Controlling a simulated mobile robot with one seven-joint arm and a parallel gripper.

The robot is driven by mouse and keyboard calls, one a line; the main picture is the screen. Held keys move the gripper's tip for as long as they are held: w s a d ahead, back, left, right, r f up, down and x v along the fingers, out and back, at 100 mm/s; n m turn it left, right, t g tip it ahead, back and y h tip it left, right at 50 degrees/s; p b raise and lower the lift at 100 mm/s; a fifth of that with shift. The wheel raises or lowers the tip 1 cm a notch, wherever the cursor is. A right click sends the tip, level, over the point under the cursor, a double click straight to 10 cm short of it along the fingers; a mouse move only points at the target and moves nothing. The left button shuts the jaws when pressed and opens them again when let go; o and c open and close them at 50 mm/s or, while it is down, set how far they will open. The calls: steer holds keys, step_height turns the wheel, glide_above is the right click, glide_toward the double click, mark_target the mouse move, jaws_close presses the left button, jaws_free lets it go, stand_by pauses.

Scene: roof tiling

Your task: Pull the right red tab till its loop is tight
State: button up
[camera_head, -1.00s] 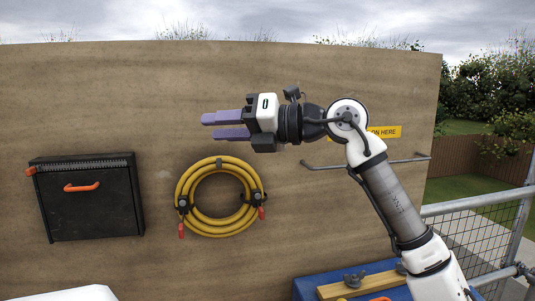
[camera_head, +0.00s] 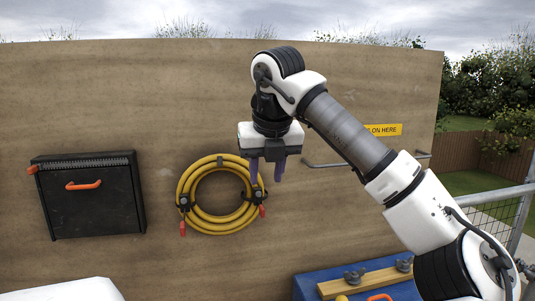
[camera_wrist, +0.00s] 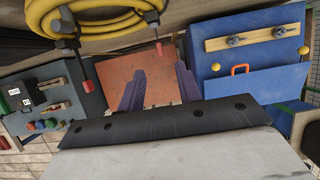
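A coiled yellow hose (camera_head: 189,214) hangs on the wooden wall, held by a black strap loop on each side. The right red tab (camera_head: 262,211) hangs below the right loop (camera_head: 256,194); the left red tab (camera_head: 182,229) hangs below the left loop. My gripper (camera_head: 265,178) points down at the hose's upper right, its purple fingers apart and empty, above the right tab. In the wrist view the right red tab (camera_wrist: 159,49) shows beyond and between the fingers, and the left tab (camera_wrist: 88,86) is farther left. Whether the right loop is tight cannot be told.
A black box (camera_head: 95,212) with an orange handle is on the wall at left. A metal rail (camera_head: 318,165) and yellow sign (camera_head: 384,130) are at right. A blue case (camera_head: 307,286) with a wooden strip stands below right. The wall below the hose is clear.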

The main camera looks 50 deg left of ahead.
mark_target(262, 206)
steer(key=p+x, duration=0.2)
steer(key=x, duration=0.7)
steer(key=shift+a, duration=0.15)
jaws_close()
